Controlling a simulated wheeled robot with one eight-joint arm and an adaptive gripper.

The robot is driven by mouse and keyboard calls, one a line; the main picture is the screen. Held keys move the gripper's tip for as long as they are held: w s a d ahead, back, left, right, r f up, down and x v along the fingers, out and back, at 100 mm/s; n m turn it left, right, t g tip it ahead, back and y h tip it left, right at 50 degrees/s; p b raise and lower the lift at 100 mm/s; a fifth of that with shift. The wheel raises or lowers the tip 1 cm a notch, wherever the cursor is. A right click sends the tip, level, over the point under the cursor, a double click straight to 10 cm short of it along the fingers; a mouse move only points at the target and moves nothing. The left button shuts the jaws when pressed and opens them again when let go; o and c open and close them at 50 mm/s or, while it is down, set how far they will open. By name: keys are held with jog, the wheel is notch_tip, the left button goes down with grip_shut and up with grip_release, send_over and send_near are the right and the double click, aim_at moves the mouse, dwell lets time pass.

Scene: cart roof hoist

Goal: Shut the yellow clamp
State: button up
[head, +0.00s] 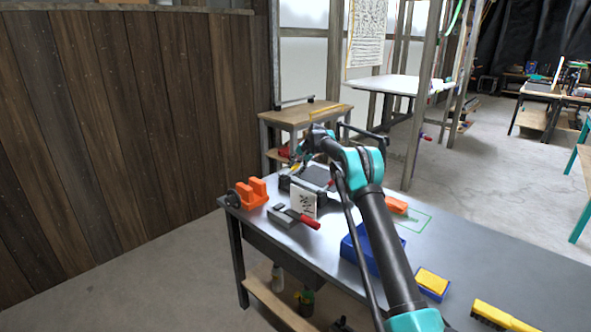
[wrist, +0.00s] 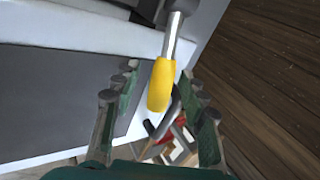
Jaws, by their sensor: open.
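The yellow clamp's handle (wrist: 160,87) is a yellow grip on a grey metal bar in the wrist view. It lies between the two fingers of my gripper (wrist: 159,72), with gaps on both sides and no clear contact. The bar runs up to a dark round end at the top of the picture, beside a grey panel with a white border (wrist: 60,90). In the head view a bit of the yellow handle (head: 295,168) shows just below my gripper (head: 304,155), at the table's far end. My gripper is open. The clamp's base is mostly hidden.
Near it on the metal table (head: 480,245) stand an orange fixture (head: 253,192), a red-handled clamp (head: 304,220) and a white marked card (head: 303,203). A blue bin (head: 352,252) stands under my arm. A wooden wall (head: 130,120) is to the left.

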jog(key=shift+r, duration=0.15)
jog(key=v, duration=1.1)
jog(key=shift+s+d+r, duration=0.2)
jog(key=shift+d+r, duration=0.05)
jog(key=s+d+r+n+t+h, duration=0.1)
jog(key=s+d, duration=0.5)
jog(key=s, duration=0.4)
jog(key=s+d+r+n+h, duration=0.1)
jog(key=s+d, duration=0.6)
jog(key=s, duration=0.3)
jog(key=s+d+r+n+t+h, duration=0.1)
jog(key=s+d+n, duration=0.1)
jog(key=s+d, duration=0.55)
jog(key=s+d+f, duration=0.1)
jog(key=s+f, duration=0.4)
jog(key=s, duration=0.7)
jog(key=s+d+f+n+g+h, duration=0.1)
jog(key=s+f, duration=0.3)
jog(key=s, duration=0.8)
jog(key=s+d+f+g+h, duration=0.1)
jog(key=s+d+f, duration=0.2)
jog(key=s, duration=0.9)
jog(key=shift+d+f+n, duration=0.1)
jog(key=shift+f+n, duration=0.1)
jog(key=shift+f, duration=0.45)
jog(key=shift+d+f+n, duration=0.15)
jog(key=shift+f+n, duration=0.05)
jog(key=shift+f, duration=0.5)
